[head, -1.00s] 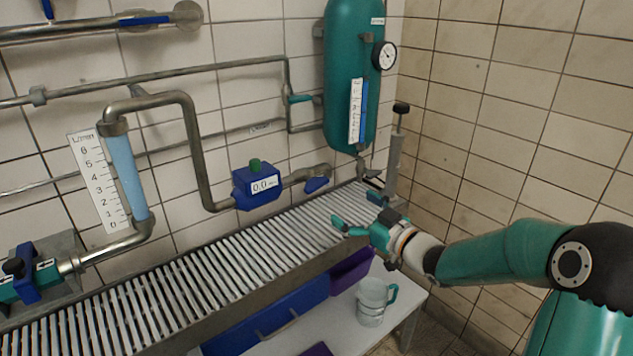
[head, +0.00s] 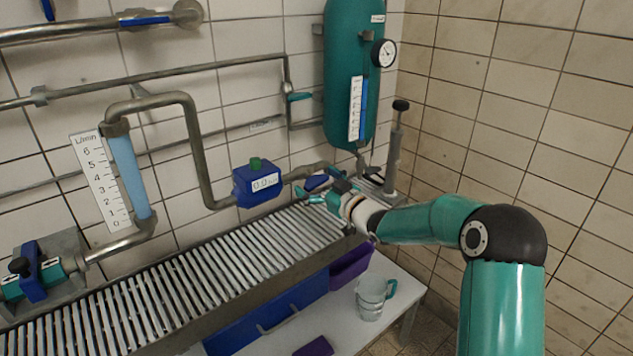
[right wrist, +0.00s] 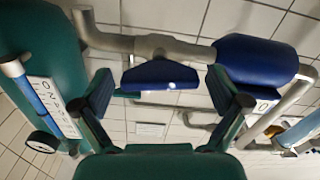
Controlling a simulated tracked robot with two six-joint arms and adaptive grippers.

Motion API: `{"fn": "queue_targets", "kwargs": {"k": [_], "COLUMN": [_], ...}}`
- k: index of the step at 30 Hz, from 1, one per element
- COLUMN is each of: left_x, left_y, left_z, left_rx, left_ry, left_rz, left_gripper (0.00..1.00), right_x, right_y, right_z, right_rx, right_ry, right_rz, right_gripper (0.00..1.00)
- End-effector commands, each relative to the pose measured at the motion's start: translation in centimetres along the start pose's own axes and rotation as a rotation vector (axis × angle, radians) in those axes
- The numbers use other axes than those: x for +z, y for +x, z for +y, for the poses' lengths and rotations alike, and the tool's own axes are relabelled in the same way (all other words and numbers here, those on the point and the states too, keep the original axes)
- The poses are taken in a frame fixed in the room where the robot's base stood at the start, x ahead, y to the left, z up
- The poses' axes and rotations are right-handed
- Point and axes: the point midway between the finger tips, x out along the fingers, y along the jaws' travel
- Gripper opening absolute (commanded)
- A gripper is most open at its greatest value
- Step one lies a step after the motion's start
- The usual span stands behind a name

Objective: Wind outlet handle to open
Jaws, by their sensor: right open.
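The blue outlet handle (head: 317,182) sits on the grey pipe between the blue meter box and the teal tank. In the right wrist view the handle (right wrist: 160,75) lies across the pipe, between and beyond my two fingers. My right gripper (head: 318,192) is right beside the handle in the head view, partly overlapping it. Its fingers (right wrist: 160,92) are spread apart with nothing held; I cannot tell whether they touch the handle. My left gripper is in neither view.
The meter box (head: 257,183) is left of the handle. The teal tank (head: 353,70) and a hand pump (head: 393,155) stand close by my right arm. A slatted grate (head: 240,255) runs below. A glass jug (head: 371,298) stands on the white table.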

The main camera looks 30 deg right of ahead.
Motion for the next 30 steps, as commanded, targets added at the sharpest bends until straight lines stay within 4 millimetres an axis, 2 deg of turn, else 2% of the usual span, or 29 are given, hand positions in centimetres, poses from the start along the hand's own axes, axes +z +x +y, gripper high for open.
{"fn": "queue_targets", "kwargs": {"k": [2,13,23,30], "left_x": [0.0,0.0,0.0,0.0], "left_y": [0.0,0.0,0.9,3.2], "left_z": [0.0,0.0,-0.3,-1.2], "left_rx": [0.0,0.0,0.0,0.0], "left_ry": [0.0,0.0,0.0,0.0], "left_rz": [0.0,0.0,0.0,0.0], "left_gripper": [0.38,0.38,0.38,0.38], "right_x": [0.0,0.0,0.2,0.5], "right_y": [0.0,-0.1,-0.1,-0.1], "right_z": [0.0,0.0,-0.1,-0.2], "right_rx": [0.0,0.0,-0.001,0.0], "right_ry": [0.0,-0.001,-0.042,-0.165], "right_rz": [0.0,0.0,0.001,0.002], "right_gripper": [0.98,0.37,0.37,0.37]}}
